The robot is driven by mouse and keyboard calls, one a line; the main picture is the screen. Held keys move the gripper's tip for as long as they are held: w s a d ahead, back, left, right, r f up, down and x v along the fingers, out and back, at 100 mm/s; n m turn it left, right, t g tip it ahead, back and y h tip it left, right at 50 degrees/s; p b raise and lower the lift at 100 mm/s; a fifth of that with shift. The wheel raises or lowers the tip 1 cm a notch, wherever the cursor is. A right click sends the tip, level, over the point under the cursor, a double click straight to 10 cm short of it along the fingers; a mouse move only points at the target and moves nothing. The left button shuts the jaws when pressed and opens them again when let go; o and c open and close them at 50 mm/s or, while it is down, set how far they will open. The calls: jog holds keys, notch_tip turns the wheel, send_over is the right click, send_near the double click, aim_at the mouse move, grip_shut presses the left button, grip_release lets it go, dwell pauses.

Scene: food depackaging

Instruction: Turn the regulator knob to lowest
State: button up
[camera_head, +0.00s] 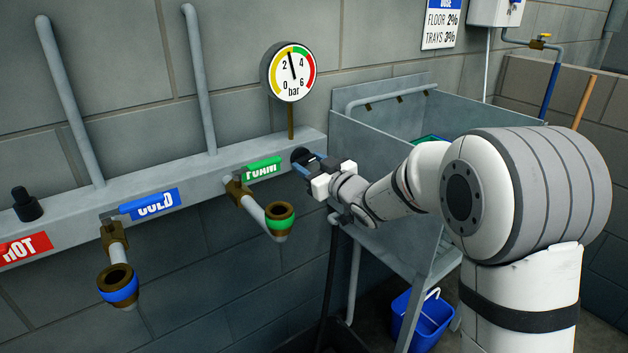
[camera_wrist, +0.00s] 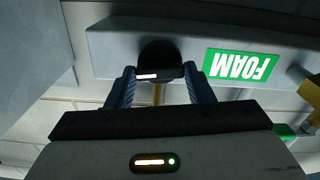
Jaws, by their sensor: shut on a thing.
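The regulator knob (camera_head: 301,156) is a black round knob on the grey wall rail, right of the green FOAM label and below the pressure gauge. In the wrist view the knob (camera_wrist: 160,57) shows a white mark on its bar. My gripper (camera_head: 312,164) is at the knob, with its two blue-grey fingers on either side of it. In the wrist view my gripper (camera_wrist: 158,82) is shut on the knob's bar. The gauge (camera_head: 288,72) reads about 3 bar, its needle pointing almost straight up between 2 and 4. The fingers partly hide the knob in the head view.
Left along the rail (camera_head: 225,158) are the FOAM outlet (camera_head: 278,222), the COLD outlet (camera_head: 118,285) and a black knob (camera_head: 26,204). A metal sink (camera_head: 385,150) stands close at right. A blue bucket (camera_head: 424,318) is on the floor below.

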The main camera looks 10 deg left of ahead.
jog(key=n+b, duration=0.3)
jog(key=b, duration=0.1)
jog(key=shift+f+n, duration=0.15)
jog(key=shift+n, duration=0.25)
jog(key=n+b, duration=0.4)
jog(key=shift+n+b, duration=0.3)
jog(key=shift+b, duration=0.05)
jog(key=n+b, duration=0.3)
jog(key=n, duration=0.1)
jog(key=shift+b, duration=0.4)
jog(key=shift+c, duration=0.2)
jog(key=shift+r+n+b, duration=0.25)
jog(key=shift+n+b, duration=0.9)
jog(key=shift+n, duration=0.65)
jog(key=o, duration=1)
